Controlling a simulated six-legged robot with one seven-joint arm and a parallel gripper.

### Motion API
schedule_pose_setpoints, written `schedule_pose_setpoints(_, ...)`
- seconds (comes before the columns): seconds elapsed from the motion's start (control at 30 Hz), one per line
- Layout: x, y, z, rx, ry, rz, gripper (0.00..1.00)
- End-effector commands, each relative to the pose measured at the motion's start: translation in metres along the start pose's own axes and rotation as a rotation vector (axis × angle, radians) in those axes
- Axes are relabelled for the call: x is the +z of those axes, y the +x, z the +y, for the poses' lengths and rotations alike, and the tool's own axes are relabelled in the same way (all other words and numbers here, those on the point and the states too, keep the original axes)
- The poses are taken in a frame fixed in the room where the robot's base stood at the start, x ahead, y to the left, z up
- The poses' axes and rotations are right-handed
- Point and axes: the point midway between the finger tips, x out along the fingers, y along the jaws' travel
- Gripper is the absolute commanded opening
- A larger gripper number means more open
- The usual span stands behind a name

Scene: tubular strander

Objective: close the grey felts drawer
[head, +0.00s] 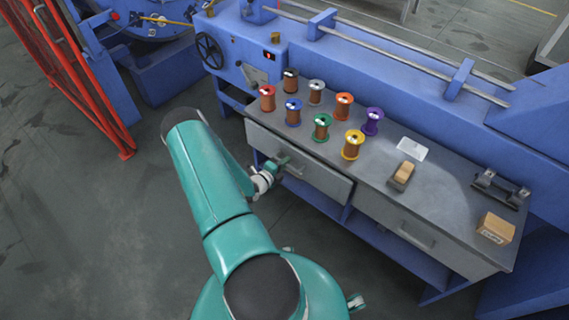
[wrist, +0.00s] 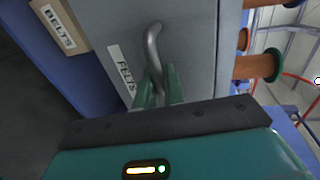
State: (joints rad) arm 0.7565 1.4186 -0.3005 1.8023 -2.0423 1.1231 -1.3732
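The grey felts drawer (head: 310,174) is the left drawer under the workbench top. Its front stands slightly out from the bench in the head view. In the wrist view its grey front (wrist: 190,45) carries a white FELTS label (wrist: 122,68) and a bent metal handle (wrist: 152,42). My gripper (wrist: 160,75) has its two green fingers on either side of the handle and looks shut on it. The fingers hide the handle's lower end. In the head view my gripper (head: 282,163) is at the drawer front, and the handle is mostly hidden.
A second drawer (head: 410,232) is on the right; a BELTS label (wrist: 58,14) shows in the wrist view. Several wire spools (head: 321,127), a wooden-backed brush (head: 401,176) and a cardboard box (head: 495,228) stand on the bench. A red mesh guard (head: 85,80) is at left. The floor before the bench is clear.

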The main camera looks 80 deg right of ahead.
Motion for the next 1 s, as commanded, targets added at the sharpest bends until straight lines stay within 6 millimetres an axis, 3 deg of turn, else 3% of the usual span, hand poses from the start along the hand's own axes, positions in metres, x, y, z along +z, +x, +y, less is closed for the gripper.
schedule_pose_setpoints(0.4, 0.001, 0.025, -0.005, -0.001, -0.001, -0.001, 0.00)
schedule_pose_setpoints(0.67, 0.000, 0.027, -0.007, -0.003, 0.001, 0.000, 0.00)
schedule_pose_setpoints(0.7, 0.000, 0.027, -0.007, -0.003, 0.001, 0.000, 0.13)
schedule_pose_setpoints(0.77, 0.000, 0.027, -0.007, -0.003, 0.001, 0.001, 0.24)
schedule_pose_setpoints(1.0, 0.000, 0.027, -0.008, -0.006, 0.002, 0.001, 0.25)
